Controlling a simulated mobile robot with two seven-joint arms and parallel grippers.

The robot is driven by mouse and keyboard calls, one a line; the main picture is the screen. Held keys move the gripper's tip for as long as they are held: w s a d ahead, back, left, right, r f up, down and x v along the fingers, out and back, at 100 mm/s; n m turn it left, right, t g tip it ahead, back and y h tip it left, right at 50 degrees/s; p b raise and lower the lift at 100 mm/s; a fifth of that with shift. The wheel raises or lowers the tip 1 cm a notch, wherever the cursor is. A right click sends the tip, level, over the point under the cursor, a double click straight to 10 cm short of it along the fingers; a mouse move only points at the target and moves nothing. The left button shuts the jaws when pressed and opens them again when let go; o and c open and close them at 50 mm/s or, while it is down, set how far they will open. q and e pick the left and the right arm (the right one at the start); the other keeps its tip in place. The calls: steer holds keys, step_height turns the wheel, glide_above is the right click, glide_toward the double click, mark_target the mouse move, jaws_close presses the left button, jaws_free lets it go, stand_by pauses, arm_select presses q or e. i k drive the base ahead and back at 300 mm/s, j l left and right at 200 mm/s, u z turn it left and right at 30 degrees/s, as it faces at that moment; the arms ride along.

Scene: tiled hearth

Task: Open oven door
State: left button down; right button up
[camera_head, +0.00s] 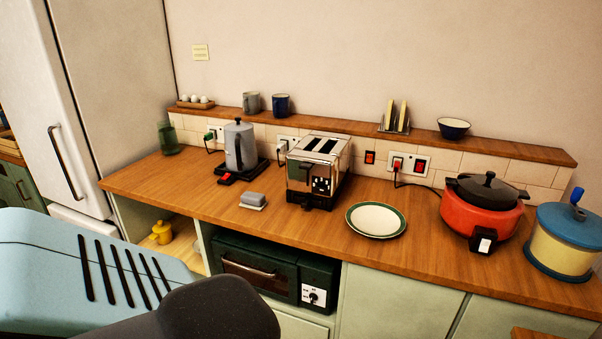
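A dark green oven (318,271) sits in an open bay under the wooden counter. Its door (276,284) looks closed. A light horizontal handle (248,268) runs across the upper part of the door, and a white dial panel (314,296) is at its right. The lower left of the oven is hidden behind a pale blue and dark grey arm part of mine that fills the lower left of the picture. Neither of my grippers shows in this view.
The counter (300,225) above holds a toaster (318,168), a kettle (240,145), a plate (376,220) and a red cooker (480,212). A yellow pot (162,232) stands in the cubby left of the oven. A fridge (115,90) stands at the left.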

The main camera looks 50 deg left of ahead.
mark_target(262, 284)
steer(key=u, duration=2.05)
steer(key=i+l, duration=0.1)
steer(key=i, duration=0.45)
steer(key=i+l+u, duration=0.1)
steer(key=i, duration=0.5)
